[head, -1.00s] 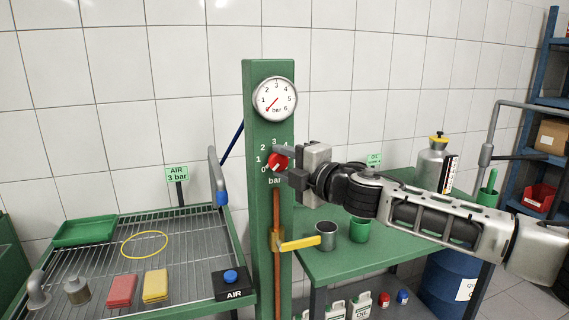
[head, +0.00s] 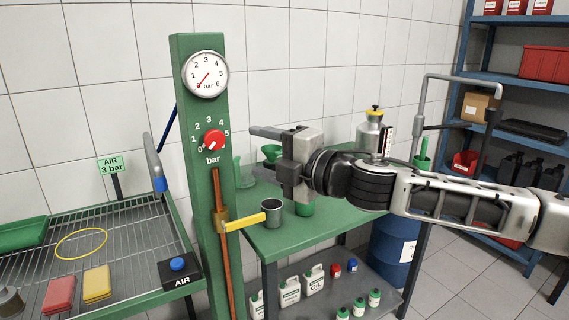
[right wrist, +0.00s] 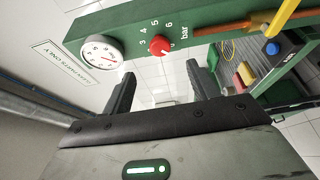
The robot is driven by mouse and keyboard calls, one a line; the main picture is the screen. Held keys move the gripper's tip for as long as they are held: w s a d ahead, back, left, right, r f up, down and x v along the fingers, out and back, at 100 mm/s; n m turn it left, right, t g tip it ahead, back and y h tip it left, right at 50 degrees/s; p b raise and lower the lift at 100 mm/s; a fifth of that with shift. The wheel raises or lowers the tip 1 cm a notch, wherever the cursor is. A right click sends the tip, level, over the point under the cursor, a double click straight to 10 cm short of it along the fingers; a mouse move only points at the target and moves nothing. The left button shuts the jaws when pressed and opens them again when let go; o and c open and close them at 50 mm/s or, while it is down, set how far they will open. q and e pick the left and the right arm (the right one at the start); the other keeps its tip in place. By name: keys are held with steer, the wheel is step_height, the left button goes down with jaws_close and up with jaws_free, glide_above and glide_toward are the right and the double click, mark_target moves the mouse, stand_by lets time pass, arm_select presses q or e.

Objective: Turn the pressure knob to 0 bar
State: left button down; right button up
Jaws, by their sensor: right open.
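The red pressure knob (head: 214,141) sits on the green post (head: 205,190), within a scale marked in bar. Its white mark points to the lower left, at about 0. The round gauge (head: 206,74) above it has its red needle at the lower left, near 0. My right gripper (head: 259,149) is open and empty, to the right of the knob and clear of it. In the right wrist view the knob (right wrist: 160,47) shows beyond the gap between the open fingers (right wrist: 160,76), with nothing between them. My left gripper is not in view.
A yellow lever (head: 243,221) sticks out from the post below the knob. A wire-rack bench (head: 120,245) with an AIR button (head: 177,265) stands at left.

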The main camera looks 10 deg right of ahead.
steer(key=shift+v, duration=2.3)
steer(key=s+a+f+m, duration=0.3)
steer(key=a+f+m, duration=0.15)
steer(key=f, duration=0.45)
steer(key=s+a+f+m, duration=0.3)
steer(key=a+f+m, duration=0.15)
steer(key=f, duration=0.45)
steer(key=s+d+f+m+g+h, duration=0.1)
steer(key=s+d+f+m+h, duration=0.2)
steer(key=f, duration=0.5)
steer(key=s+d+f+m+g+h, duration=0.1)
steer(key=s+d+f+m+h, duration=0.2)
steer(key=s+f, duration=0.6)
steer(key=s+d+f+m+g+h, duration=0.1)
steer(key=s+d+f+m+h, duration=0.1)
steer(key=s+d+f+m, duration=0.4)
step_height(320, 180, down, 2)
steer(key=d+m, duration=0.1)
steer(key=m, duration=0.1)
steer(key=shift+f+m+g+h, duration=0.25)
steer(key=shift+m+g+h, duration=0.05)
steer(key=shift+h, duration=0.1)
steer(key=shift+s, duration=0.15)
